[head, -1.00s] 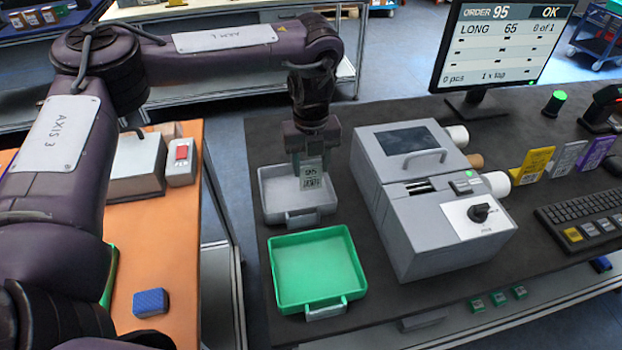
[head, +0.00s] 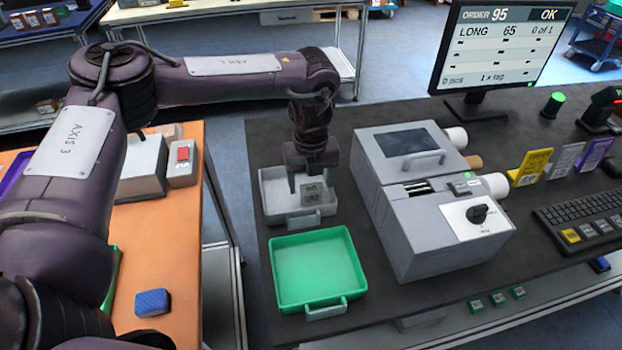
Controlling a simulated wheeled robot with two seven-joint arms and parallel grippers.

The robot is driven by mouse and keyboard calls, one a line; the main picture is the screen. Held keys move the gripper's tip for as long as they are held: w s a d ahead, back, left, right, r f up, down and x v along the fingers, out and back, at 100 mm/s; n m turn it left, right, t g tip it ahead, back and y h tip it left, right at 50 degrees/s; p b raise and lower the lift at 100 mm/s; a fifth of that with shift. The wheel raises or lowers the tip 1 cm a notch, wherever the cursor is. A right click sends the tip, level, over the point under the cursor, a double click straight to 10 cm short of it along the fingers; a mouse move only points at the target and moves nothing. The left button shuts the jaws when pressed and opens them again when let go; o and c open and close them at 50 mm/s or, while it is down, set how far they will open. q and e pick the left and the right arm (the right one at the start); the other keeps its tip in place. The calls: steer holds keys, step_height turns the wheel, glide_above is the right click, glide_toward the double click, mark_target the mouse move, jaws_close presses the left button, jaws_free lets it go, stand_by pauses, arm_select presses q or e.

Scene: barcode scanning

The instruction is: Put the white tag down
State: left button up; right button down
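The white tag (head: 315,191), greyish with dark print, shows at the grey tray (head: 270,210) on the dark table. It looks to be lying in the tray, below my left gripper. My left gripper (head: 310,184) points down over the tray with its two fingers spread apart, one on each side of the tag's upper part. The tag seems free of the fingers. My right gripper is not in view.
An empty green tray (head: 316,268) stands just in front of the grey tray. A grey printer-like machine (head: 430,200) stands close on the right. A monitor (head: 503,45), a keyboard (head: 588,222) and coloured cards (head: 531,166) are further right.

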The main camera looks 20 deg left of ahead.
mark_target(311, 183)
arm_select(q)
steer(key=shift+r, duration=0.1)
step_height(311, 183, up, 12)
stand_by(0.6)
steer(key=shift+s, duration=0.1)
stand_by(0.3)
